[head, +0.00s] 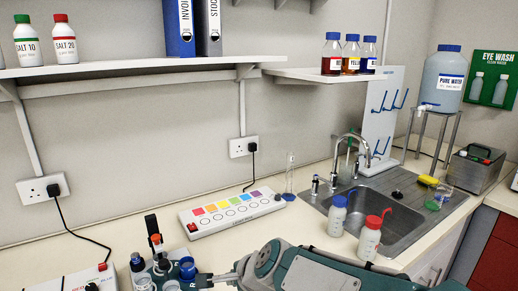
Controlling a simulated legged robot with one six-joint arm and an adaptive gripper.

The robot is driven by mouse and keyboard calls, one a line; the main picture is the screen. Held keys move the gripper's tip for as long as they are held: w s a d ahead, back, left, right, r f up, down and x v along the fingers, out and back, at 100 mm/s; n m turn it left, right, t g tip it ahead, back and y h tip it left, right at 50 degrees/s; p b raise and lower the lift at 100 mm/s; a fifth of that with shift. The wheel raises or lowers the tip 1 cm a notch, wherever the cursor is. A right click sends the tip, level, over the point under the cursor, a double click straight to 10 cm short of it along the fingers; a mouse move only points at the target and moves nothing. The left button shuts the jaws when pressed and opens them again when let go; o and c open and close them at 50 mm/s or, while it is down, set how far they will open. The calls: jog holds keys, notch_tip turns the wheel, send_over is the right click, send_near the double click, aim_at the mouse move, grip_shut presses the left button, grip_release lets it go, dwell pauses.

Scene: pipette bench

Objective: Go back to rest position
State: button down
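My arm comes in at the bottom right and reaches left across the bench front. My gripper (213,281) is at the bottom edge, beside a dark stand (160,272) that holds vials and an upright orange-tipped tool. The gripper is small and partly cut off by the frame edge. I cannot tell whether its fingers are apart or hold anything.
A white panel with coloured squares (232,213) lies behind the stand. A blue-capped bottle (337,217) and a red-capped bottle (369,240) stand just behind my arm, before the sink (393,212). A glass cylinder (289,175) stands near the wall.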

jog(key=s+d+r+n+h, duration=0.2)
jog(key=s+d+n+h, duration=0.4)
jog(key=s+d+n, duration=0.7)
jog(key=s+d, duration=0.3)
jog(key=d, duration=0.5)
jog(key=shift+s+r+g, duration=0.15)
jog(key=shift+s+g, duration=0.15)
jog(key=shift+g, duration=0.1)
